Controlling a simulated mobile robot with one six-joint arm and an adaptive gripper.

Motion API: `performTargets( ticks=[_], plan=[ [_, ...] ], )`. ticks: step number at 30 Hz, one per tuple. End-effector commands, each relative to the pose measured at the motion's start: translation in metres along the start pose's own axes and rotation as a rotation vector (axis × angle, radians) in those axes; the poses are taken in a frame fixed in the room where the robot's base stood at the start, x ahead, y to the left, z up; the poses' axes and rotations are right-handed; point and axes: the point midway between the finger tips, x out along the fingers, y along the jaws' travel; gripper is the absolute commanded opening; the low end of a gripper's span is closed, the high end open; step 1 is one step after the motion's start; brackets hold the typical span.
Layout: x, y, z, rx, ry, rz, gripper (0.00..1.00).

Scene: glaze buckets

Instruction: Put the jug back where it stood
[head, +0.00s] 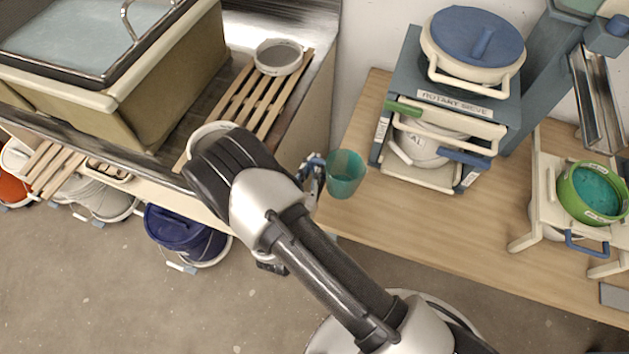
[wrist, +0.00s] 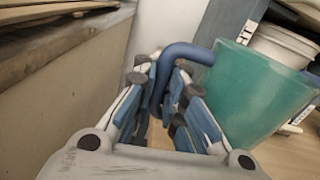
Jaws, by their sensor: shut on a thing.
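The jug (head: 345,174) is a translucent teal-green vessel with a blue handle. In the head view it is in front of the wooden table's left end, and I cannot tell whether it touches the table. My gripper (head: 314,172) is at its left side, partly hidden by my arm. In the wrist view my gripper (wrist: 163,112) is shut on the blue handle, and the jug (wrist: 252,95) fills the right side, roughly upright. Its inside is not clearly visible.
The wooden table (head: 400,222) holds a blue-grey sieve stand (head: 462,100) and a cream stand with a green bucket (head: 592,192). A slatted rack (head: 250,100) and a sink (head: 130,70) are at the left. Lidded buckets, one dark blue (head: 185,232), stand on the floor below.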

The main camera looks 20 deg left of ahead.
Motion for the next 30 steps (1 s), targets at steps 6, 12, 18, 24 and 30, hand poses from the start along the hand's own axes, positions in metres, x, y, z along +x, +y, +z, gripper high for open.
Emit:
performTargets(
  ticks=[6, 12, 18, 24, 30],
  plan=[
    [0.0, 0.002, -0.024, 0.001, -0.002, 0.0, 0.0],
    [0.0, 0.003, -0.046, -0.001, -0.001, 0.0, 0.0],
    [-0.001, 0.005, -0.067, 0.0, -0.001, 0.0, 0.0],
    [-0.001, 0.005, -0.066, 0.0, -0.001, 0.0, 0.0],
    [-0.001, 0.005, -0.069, 0.0, -0.001, 0.0, 0.11]
  ],
)
